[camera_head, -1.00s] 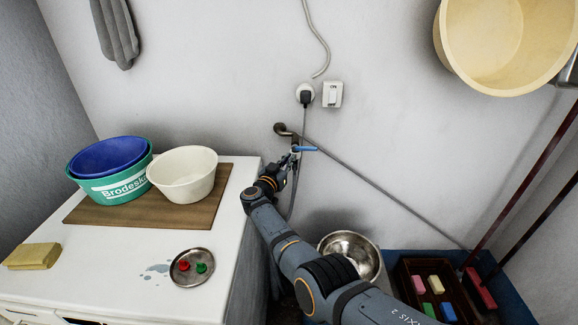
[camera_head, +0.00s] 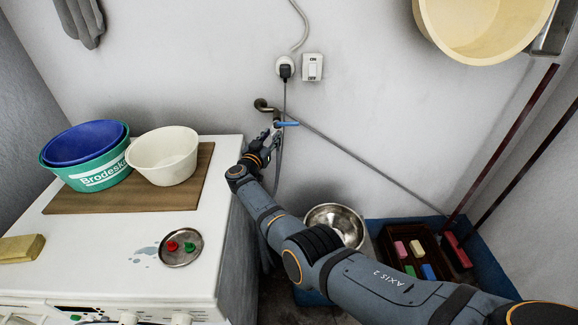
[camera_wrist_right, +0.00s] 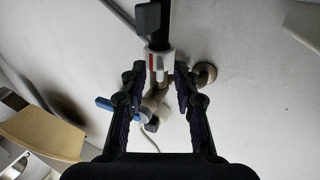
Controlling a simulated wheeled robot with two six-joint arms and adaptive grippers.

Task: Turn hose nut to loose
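A brass-coloured tap (camera_head: 263,105) with a blue lever (camera_head: 287,124) sticks out of the wall. The wrist view shows the tap's body (camera_wrist_right: 152,103), the blue lever (camera_wrist_right: 104,103) at left, and a pale hose nut (camera_wrist_right: 159,61) with red marks. A dark hose (camera_wrist_right: 156,28) joins the nut. My right gripper (camera_head: 273,139) is just below the tap in the head view. In the wrist view its fingers (camera_wrist_right: 160,76) are apart, one each side of the tap and the lower end of the nut. I see no clear contact. My left gripper is not in view.
A white washing machine (camera_head: 110,245) stands at left, bearing a wooden board (camera_head: 195,193) with basins and a metal dish (camera_head: 181,247). A socket with plug (camera_head: 285,68) and a switch (camera_head: 312,67) are above the tap.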

